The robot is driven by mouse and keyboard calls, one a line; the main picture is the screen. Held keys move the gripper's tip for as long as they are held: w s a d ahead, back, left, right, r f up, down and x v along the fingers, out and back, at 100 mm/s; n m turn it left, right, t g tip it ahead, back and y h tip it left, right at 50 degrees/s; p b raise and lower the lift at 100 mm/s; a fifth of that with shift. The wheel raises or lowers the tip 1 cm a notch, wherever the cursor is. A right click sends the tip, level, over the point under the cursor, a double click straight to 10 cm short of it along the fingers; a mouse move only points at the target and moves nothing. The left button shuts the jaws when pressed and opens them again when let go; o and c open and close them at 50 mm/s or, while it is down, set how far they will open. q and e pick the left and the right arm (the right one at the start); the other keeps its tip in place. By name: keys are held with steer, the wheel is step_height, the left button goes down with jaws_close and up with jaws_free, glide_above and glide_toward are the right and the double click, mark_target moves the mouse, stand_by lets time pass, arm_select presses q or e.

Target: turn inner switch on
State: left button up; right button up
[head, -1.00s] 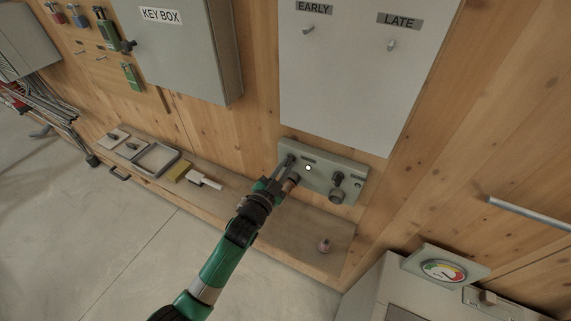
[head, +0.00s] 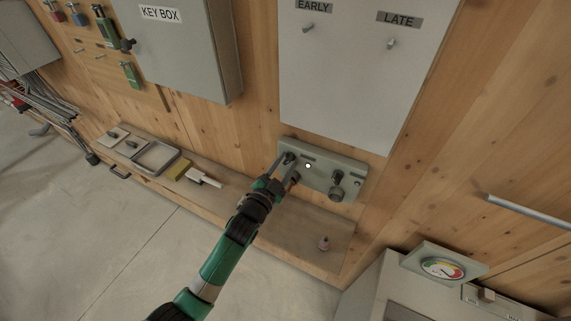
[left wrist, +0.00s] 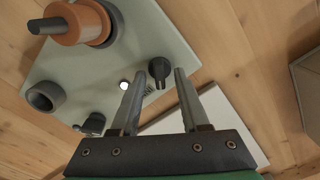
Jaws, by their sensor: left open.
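A grey-green switch panel (head: 318,172) is fixed low on the wooden wall. My left gripper (head: 291,167) is at its left end, open. In the left wrist view, a black switch (left wrist: 160,68) with a forked end lies between the tips of my open left gripper (left wrist: 159,76), with a finger on each side; contact cannot be told. A second black switch (left wrist: 90,123) sits farther along the panel, beside a grey ring (left wrist: 45,95). A white lit spot (left wrist: 124,85) lies between the switches. My right gripper is not in view.
An orange round fitting (left wrist: 78,22) with a grey stem sticks out of the panel near the gripper. A white board (head: 365,70) labelled EARLY and LATE hangs above.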

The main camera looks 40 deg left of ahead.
arm_select(q)
steer(key=v, duration=1.1)
steer(key=shift+s+p, duration=0.3)
steer(key=shift+p, duration=0.05)
steer(key=shift+d, duration=0.25)
